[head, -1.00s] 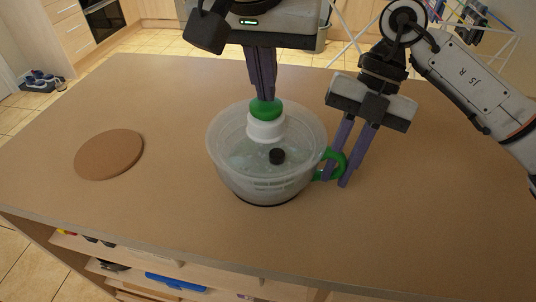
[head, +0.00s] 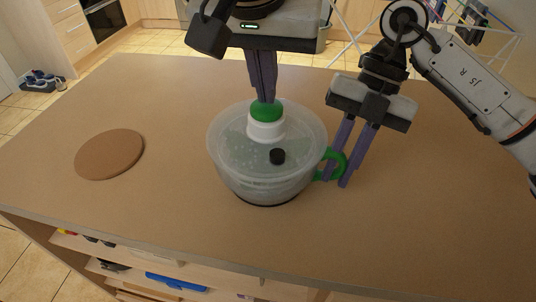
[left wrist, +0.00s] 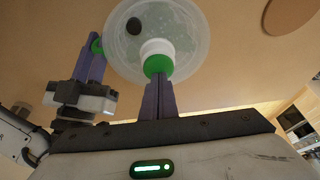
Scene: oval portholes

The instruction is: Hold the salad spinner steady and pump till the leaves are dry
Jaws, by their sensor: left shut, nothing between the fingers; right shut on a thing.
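The salad spinner (head: 250,175) stands upright on the table, a translucent bowl and lid with a green-topped white pump knob (head: 266,112) and a small black button (head: 277,156). Its green handle (head: 337,163) is on its right side. My left gripper (head: 265,98) is shut and empty, its fingertips at the top of the green knob; the knob also shows in the left wrist view (left wrist: 158,64). My right gripper (head: 336,182) is shut on the green handle. Leaves inside cannot be made out clearly through the cloudy plastic.
A round cork mat (head: 110,154) lies to the left on the wooden table (head: 130,205). The table is otherwise clear around the spinner. Shelves with items, including a blue one (head: 175,281), are under the table's front edge. A drying rack (head: 490,35) stands behind at the right.

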